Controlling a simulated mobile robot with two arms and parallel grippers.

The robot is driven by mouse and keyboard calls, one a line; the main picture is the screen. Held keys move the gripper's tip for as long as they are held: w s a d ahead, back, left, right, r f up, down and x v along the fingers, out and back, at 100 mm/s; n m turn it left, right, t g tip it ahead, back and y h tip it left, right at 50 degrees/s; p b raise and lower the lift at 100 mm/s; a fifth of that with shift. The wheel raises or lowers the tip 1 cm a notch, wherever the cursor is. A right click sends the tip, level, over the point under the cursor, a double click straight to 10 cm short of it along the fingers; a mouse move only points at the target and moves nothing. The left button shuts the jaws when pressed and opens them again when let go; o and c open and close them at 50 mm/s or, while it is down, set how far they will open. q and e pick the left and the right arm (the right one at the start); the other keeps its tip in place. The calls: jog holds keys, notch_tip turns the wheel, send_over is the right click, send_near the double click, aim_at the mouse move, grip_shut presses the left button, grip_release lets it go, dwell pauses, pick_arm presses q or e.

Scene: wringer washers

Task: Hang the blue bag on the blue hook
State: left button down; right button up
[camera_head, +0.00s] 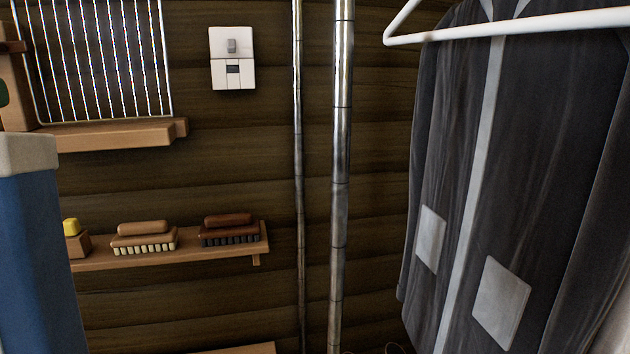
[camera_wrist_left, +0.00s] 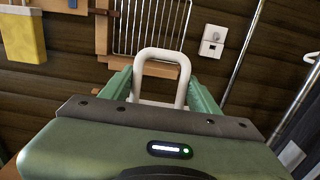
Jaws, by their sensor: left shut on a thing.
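The blue bag (camera_head: 35,255), with a cream rim, is large and close at the left edge of the head view, cut off by the frame. My left gripper (camera_wrist_left: 160,90) is shut on a pale handle loop (camera_wrist_left: 161,54) in the wrist view. What hangs below the loop is hidden there by the gripper; the blue bag in the head view has the matching pale top. My right gripper is in neither view.
A yellow bag (camera_wrist_left: 22,38) with a cream top hangs at the wrist view's left. A wire rack (camera_head: 100,60) stands on a wooden shelf (camera_head: 115,135). Lower, a shelf holds brushes (camera_head: 145,237). Metal pipes (camera_head: 341,180) run up the wall. A dark coat (camera_head: 460,200) hangs at right.

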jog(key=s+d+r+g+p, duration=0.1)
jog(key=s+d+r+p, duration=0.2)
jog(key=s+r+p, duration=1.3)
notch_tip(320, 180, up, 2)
jog(key=p, duration=1.5)
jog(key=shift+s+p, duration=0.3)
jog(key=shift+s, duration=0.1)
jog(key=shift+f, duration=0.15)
